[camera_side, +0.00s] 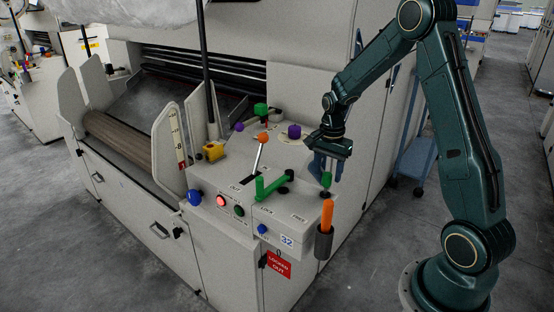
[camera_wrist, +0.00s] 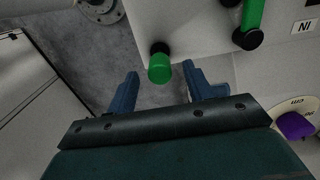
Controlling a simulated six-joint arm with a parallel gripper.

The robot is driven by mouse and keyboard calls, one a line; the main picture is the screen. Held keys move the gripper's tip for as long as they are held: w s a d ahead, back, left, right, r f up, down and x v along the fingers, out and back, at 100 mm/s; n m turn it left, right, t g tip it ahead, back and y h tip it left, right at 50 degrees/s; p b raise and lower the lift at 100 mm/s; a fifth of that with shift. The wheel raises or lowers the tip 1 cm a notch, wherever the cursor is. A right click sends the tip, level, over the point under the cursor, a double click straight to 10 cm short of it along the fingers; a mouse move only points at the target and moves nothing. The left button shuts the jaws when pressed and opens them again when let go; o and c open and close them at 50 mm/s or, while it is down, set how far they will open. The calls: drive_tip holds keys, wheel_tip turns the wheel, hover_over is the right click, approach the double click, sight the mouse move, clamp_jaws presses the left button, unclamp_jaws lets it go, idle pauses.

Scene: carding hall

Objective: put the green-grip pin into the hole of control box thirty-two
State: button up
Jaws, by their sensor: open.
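The green-grip pin (camera_side: 327,180) stands upright at the right corner of the top of control box 32 (camera_side: 300,205). Its lower end meets a dark round collar there; I cannot see how deep it sits, and any hole is covered. My gripper (camera_side: 326,172) is above it, pointing down, with its blue fingers apart. In the wrist view the green grip (camera_wrist: 159,70) shows between the open fingertips (camera_wrist: 160,72), with a gap on each side. Nothing is held. A white "32" label (camera_side: 287,240) is on the box's front.
An orange handle (camera_side: 327,216) stands in a black holder (camera_side: 323,243) on the box's side. An orange-knobbed lever (camera_side: 259,152), a purple knob (camera_side: 294,130) and front buttons are nearby. A red lockout sign (camera_side: 278,265) hangs below.

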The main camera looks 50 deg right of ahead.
wheel_tip(320, 180, up, 11)
idle(0.4)
idle(0.4)
drive_tip(key=s+a+r+n+t, duration=0.3)
drive_tip(key=s+a+r+n, duration=0.55)
drive_tip(key=a, duration=0.35)
drive_tip(key=s+a+n+t, duration=0.2)
drive_tip(key=s+a+n, duration=0.6)
drive_tip(key=s, duration=0.3)
drive_tip(key=shift+r+n+t, duration=0.25)
drive_tip(key=shift+n+t, duration=0.05)
drive_tip(key=shift+n, duration=0.45)
drive_tip(key=shift+c, duration=0.2)
